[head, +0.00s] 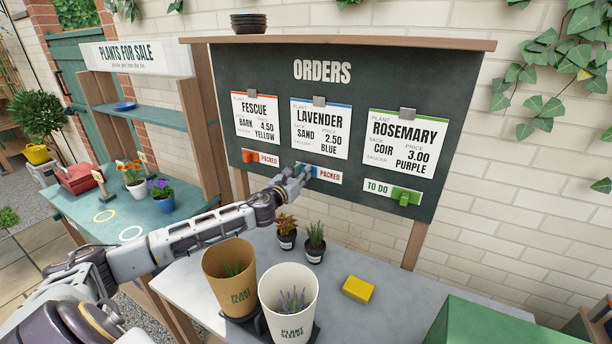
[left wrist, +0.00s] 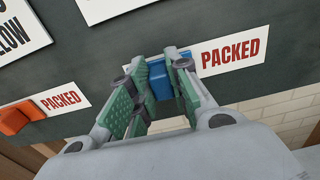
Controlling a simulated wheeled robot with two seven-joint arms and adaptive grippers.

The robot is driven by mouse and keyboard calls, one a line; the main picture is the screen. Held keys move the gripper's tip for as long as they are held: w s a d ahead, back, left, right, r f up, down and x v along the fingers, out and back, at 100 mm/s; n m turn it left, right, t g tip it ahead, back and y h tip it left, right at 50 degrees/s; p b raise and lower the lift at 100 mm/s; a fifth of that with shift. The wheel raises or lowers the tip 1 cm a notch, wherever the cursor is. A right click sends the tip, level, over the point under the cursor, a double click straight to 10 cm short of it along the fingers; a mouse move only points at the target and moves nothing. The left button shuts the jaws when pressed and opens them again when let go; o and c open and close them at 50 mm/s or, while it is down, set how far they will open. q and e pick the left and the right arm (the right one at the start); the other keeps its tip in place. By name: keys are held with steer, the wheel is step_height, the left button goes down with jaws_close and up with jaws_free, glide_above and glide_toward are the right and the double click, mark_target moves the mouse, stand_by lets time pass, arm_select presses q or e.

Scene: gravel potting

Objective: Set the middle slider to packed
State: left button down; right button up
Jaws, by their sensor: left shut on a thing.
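The orders board (head: 380,78) carries three cards, each with a slider below. The middle slider (left wrist: 158,80) is a blue block under the lavender card (head: 320,138). My left gripper (head: 302,173) is at it, its green-padded fingers shut on the blue block in the left wrist view. The block sits at the left end of its strip, and the word PACKED (head: 329,176) shows to its right. The left slider (head: 250,156) is orange, also with PACKED showing. The right slider (head: 405,196) is green, at the right end, with TO DO showing. My right gripper is not in view.
On the grey table (head: 375,315) stand two plant sleeves, brown (head: 229,285) and white (head: 289,310), two small potted plants (head: 314,243) and a yellow block (head: 357,289). A green box (head: 480,325) is at front right. A sale shelf (head: 150,92) stands left.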

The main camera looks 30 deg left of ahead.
arm_select(q)
steer(key=shift+a+r, duration=0.1)
steer(key=shift+a, duration=0.05)
steer(key=c, duration=1.3)
jaws_free()
steer(key=shift+a, duration=0.15)
steer(key=shift+s, duration=0.15)
steer(key=shift+s+d, duration=0.2)
steer(key=shift+s, duration=2.05)
steer(key=shift+s+d, duration=0.15)
steer(key=shift+s, duration=2.05)
steer(key=shift+s, duration=1.4)
